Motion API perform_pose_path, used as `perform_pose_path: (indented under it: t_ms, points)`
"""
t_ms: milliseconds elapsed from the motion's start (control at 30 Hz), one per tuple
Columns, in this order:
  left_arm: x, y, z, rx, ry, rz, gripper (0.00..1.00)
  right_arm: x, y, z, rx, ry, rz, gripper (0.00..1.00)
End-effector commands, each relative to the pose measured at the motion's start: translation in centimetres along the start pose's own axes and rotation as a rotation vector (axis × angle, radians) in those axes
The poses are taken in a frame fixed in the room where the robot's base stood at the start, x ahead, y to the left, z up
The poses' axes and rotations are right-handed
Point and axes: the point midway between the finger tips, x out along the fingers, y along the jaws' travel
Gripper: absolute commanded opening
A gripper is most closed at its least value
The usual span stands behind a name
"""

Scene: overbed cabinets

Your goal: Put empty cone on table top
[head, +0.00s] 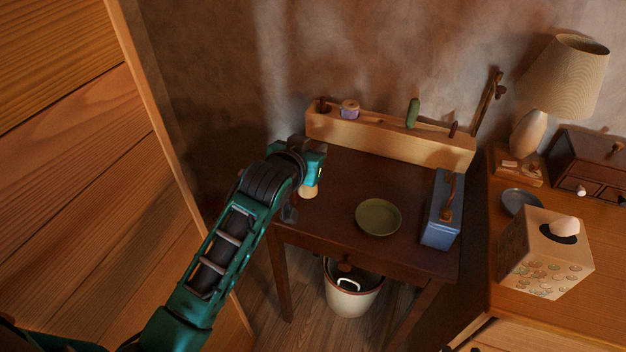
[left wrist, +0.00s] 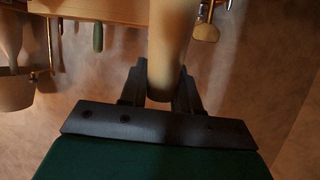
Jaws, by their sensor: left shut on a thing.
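My left gripper (head: 314,172) is over the left edge of the dark wooden table top (head: 346,180). It is shut on a pale, tan cone (head: 308,192), which shows just below the gripper in the head view. In the left wrist view the cone (left wrist: 170,38) stands between the two dark fingers (left wrist: 160,85). Its other end runs out of the picture. I cannot tell if the cone touches the table. My right gripper is not in view.
A green plate (head: 378,217) and a blue box (head: 441,212) stand on the table. A wooden rack (head: 390,137) with a spool and pegs lines its back. A white bucket (head: 350,298) is below. A lamp (head: 568,75) and tissue box (head: 541,262) stand right. The table's left part is clear.

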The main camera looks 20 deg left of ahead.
Motion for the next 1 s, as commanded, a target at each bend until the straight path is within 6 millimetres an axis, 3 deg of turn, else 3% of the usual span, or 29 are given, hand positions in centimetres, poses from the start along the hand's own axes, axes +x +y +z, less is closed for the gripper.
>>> perform_pose_path:
  t_ms: [100, 267, 500, 933, 967, 1000]
  points:
    - [0.8, 0.1, 2.0, 0.000, -0.001, 0.000, 0.03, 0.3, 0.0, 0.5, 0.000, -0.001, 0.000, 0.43]
    - [1.3, 0.1, 3.1, 0.000, 0.000, 0.000, 0.03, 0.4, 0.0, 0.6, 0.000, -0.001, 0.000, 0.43]
    - [2.6, 0.3, 6.3, -0.001, 0.000, 0.000, 0.03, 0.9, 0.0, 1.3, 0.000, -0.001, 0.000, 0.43]
    - [2.8, 0.3, 6.9, 0.000, 0.001, 0.000, 0.03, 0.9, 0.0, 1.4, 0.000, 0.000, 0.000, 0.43]
    - [2.8, 0.3, 6.9, 0.000, 0.002, 0.000, 0.32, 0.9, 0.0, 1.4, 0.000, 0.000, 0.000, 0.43]
    - [2.8, 0.3, 6.8, 0.000, 0.002, 0.000, 0.36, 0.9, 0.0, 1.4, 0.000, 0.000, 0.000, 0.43]
